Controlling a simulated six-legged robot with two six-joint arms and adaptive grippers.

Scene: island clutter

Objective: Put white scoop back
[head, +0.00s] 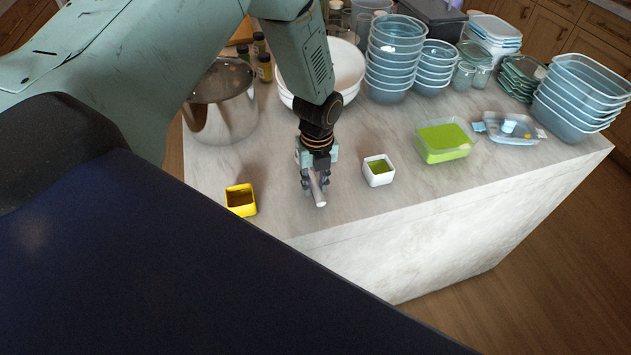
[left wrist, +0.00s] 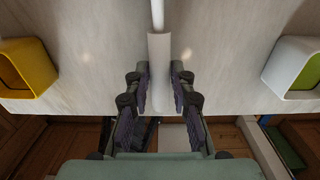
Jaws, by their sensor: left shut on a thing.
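My left gripper (head: 313,180) points down over the island's front part and is shut on the white scoop (head: 319,197). In the left wrist view the scoop (left wrist: 159,58) lies between the fingers (left wrist: 161,90), its thin end pointing to the top. Whether it touches the countertop I cannot tell. A small yellow square container (head: 240,200) stands left of the gripper, and a small white square container (head: 379,170) with a green inside stands right of it. My right gripper is not in view.
A steel pot (head: 222,103) and white bowls (head: 345,68) stand behind. Stacked blue bowls (head: 391,75), a clear tub with green contents (head: 443,140), a light-blue tray (head: 512,128) and stacked blue tubs (head: 580,98) fill the right. The countertop (head: 330,222) is bare around the gripper, near its front edge.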

